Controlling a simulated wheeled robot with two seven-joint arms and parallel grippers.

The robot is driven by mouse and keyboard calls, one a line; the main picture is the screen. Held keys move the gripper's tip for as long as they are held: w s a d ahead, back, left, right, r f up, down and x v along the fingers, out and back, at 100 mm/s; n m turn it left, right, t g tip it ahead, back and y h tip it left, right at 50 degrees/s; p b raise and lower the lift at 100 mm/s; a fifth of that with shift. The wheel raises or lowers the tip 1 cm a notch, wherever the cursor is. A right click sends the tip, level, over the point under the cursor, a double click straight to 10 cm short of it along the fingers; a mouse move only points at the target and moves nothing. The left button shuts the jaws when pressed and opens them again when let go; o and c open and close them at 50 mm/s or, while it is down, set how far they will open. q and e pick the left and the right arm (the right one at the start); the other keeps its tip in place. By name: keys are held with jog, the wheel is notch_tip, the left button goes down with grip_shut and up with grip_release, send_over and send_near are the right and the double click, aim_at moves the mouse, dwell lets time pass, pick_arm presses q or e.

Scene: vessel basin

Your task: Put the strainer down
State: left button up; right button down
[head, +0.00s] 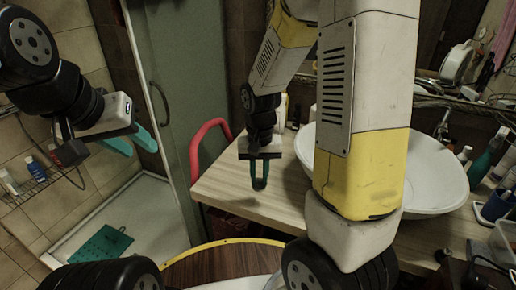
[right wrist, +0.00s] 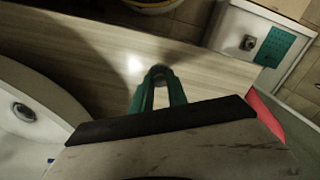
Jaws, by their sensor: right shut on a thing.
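My right gripper (head: 259,184) hangs over the pale wooden counter (head: 225,185), left of the white vessel basin (head: 446,180). In the right wrist view its green fingers (right wrist: 158,80) close together on a small, dark, rounded thing, seemingly the strainer (right wrist: 158,71). It is mostly hidden by the fingertips, and I cannot tell whether it touches the counter. In that view the basin's drain (right wrist: 23,112) shows at the left. My left gripper (head: 131,143) is at the left with its teal fingers apart, empty, away from the counter.
A red rail (head: 208,135) stands at the counter's far left edge. A shower tray with a green mat (head: 103,245) lies low at the left. Bottles (head: 490,155) and a blue cup (head: 495,205) stand at the right. The counter's left part is clear.

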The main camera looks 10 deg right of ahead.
jog(key=w+d, duration=0.1)
jog(key=w, duration=0.3)
jog(key=w+d+f, duration=0.1)
jog(key=w+d, duration=0.1)
jog(key=w, duration=0.3)
jog(key=w+d, duration=0.2)
jog(key=w, duration=0.2)
jog(key=shift+w+f, duration=0.2)
jog(key=shift+w, duration=0.05)
jog(key=shift+w+f, duration=0.15)
jog(key=shift+f, duration=1.6)
jog(key=shift+f, duration=0.1)
jog(key=c, duration=1.3)
grip_release()
